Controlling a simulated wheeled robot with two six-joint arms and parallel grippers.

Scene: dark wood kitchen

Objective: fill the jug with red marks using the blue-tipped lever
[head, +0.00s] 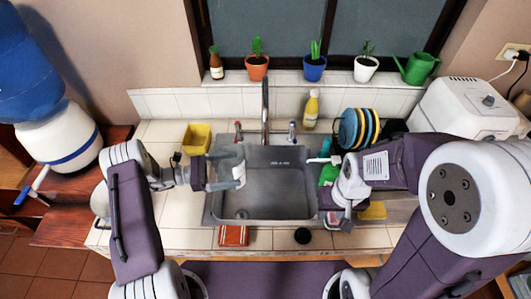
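The steel tap (265,112) behind the sink has a red-tipped lever (238,127) on its left and a blue-tipped lever (292,128) on its right. A white water dispenser at the left also has a blue-ended tap (21,196). My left gripper (236,176) is over the left part of the sink; a pale grey shape at its end blends with it, so its fingers are unclear. My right gripper (336,219) is low by the sink's right front corner, with its finger gap unclear. I cannot make out a jug with red marks.
The steel sink basin (270,192) looks empty. A yellow tub (196,138) stands left of it. Right are plates in a rack (357,129), a green bottle (328,174) and a white appliance (465,108).

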